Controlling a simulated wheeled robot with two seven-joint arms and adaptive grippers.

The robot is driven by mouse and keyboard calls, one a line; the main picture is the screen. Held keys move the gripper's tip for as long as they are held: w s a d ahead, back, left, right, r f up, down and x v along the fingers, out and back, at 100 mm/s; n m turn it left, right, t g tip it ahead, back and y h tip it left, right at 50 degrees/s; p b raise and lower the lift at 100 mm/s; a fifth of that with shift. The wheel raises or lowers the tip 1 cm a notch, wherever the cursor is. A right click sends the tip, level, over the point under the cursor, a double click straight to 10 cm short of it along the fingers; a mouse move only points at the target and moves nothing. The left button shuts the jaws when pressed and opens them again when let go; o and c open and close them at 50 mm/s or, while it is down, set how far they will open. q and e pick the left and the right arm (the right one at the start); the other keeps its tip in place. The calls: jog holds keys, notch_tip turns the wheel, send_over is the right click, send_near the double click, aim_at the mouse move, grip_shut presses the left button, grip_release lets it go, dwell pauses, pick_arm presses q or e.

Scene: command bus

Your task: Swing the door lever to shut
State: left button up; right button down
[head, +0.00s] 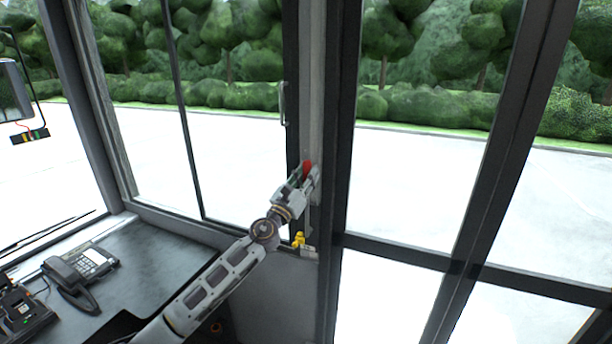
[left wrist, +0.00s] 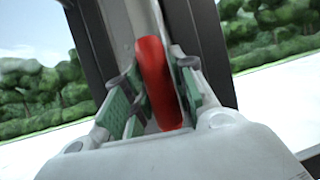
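The door lever shows as a red, rounded handle (head: 307,167) on the grey post between the windows and the door in the head view. In the left wrist view the red handle (left wrist: 157,82) stands nearly upright between my fingers. My left gripper (head: 303,174) is at the handle, and its green-padded fingers (left wrist: 157,92) lie close along both sides of it, seemingly closed on it. The lower part of the handle and the lever's pivot are hidden by the gripper. My right gripper is not in view.
A small yellow knob (head: 299,240) sits on a ledge below my gripper. A vertical grab handle (head: 283,104) is on the window frame. A desk phone (head: 80,272) rests on the dark console (head: 165,262) at left. Glazed door panels fill the right side.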

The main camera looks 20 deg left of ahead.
pick_arm(q)
jog(key=o, duration=0.4)
jog(key=shift+d, duration=0.3)
jog(key=shift+c, duration=0.2)
jog(key=shift+a+f, duration=0.1)
jog(key=shift+a, duration=0.1)
jog(key=shift+s, duration=0.15)
jog(key=v, duration=1.1)
jog(key=shift+s, duration=0.3)
dwell(0.5)
